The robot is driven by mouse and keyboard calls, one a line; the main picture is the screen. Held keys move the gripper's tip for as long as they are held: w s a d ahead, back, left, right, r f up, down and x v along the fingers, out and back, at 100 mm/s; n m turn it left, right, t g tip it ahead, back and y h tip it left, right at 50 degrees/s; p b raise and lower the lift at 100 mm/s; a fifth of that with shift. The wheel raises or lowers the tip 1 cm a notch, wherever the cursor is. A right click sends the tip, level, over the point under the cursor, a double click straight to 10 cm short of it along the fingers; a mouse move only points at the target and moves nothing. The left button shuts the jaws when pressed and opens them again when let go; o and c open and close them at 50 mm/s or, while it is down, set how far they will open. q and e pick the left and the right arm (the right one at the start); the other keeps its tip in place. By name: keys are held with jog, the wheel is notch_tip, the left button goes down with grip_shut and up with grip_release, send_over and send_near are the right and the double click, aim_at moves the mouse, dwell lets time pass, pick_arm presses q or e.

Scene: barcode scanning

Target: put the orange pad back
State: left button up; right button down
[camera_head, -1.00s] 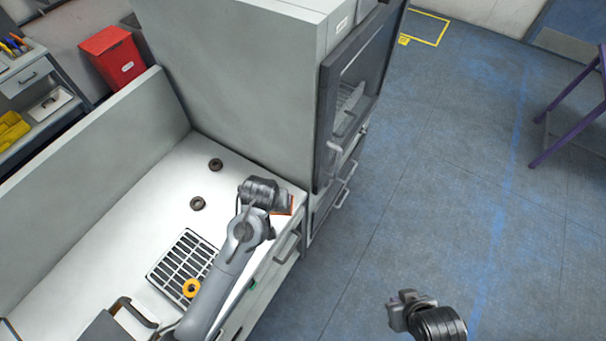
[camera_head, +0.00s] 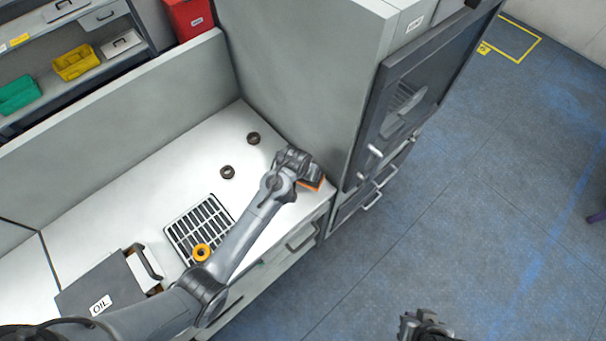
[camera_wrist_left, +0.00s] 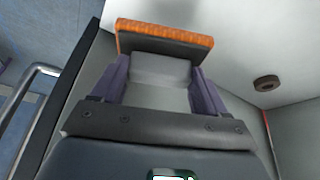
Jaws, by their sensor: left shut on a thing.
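The orange pad (camera_head: 316,185) is at my left gripper (camera_head: 307,172), near the right end of the white counter (camera_head: 175,185), beside the tall grey cabinet. In the left wrist view, the pad (camera_wrist_left: 165,35) shows a textured orange face on a dark block, and the purple fingers of my left gripper (camera_wrist_left: 160,72) are shut on it. I cannot tell whether the pad touches the counter. My right gripper (camera_head: 425,325) is over the floor at the bottom edge, partly cut off, and its jaws are not clear.
The tall cabinet (camera_head: 295,75) with a dark glass door blocks the right side. Two dark rings (camera_head: 227,172) lie on the counter.

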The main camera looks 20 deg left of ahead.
pick_arm(q)
jog(key=shift+w+a+f, duration=0.45)
jog(key=shift+a+f, duration=0.1)
jog(key=shift+a, duration=0.1)
notch_tip(320, 180, down, 3)
jog(key=shift+r, duration=0.1)
jog(key=shift+f, duration=0.5)
jog(key=shift+f, duration=0.1)
jog(key=o, duration=1)
jog(key=shift+f, duration=0.1)
